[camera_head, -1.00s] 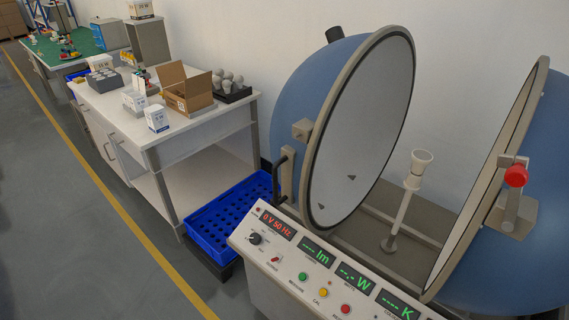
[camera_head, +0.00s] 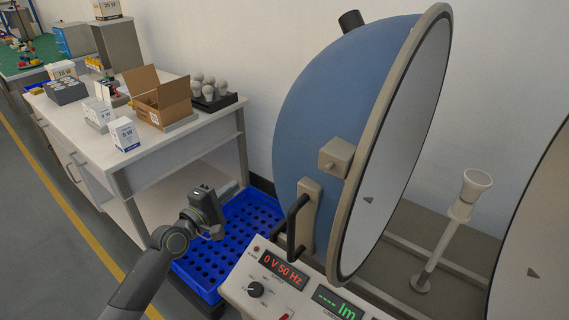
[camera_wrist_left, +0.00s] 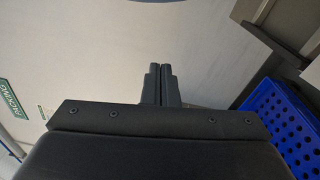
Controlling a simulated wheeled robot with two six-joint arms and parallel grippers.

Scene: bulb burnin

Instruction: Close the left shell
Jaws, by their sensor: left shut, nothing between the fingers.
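The left shell (camera_head: 325,105) is a blue half-sphere with a beige rim and a white inside, standing open and apart from the right shell. A black handle (camera_head: 293,225) sits on a beige bracket at its lower left edge. The right shell (camera_head: 535,245) shows only in part at the right edge of the head view. My left gripper (camera_head: 218,234) is to the left of the handle, apart from it, above the blue crate. Its fingers are shut and empty in the left wrist view (camera_wrist_left: 160,84). My right gripper is out of view.
A white lamp holder on a post (camera_head: 448,230) stands between the shells. The control panel (camera_head: 285,285) is in front below. A blue perforated crate (camera_head: 185,268) lies on the left, beside a white table (camera_head: 165,150) with boxes and bulbs.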

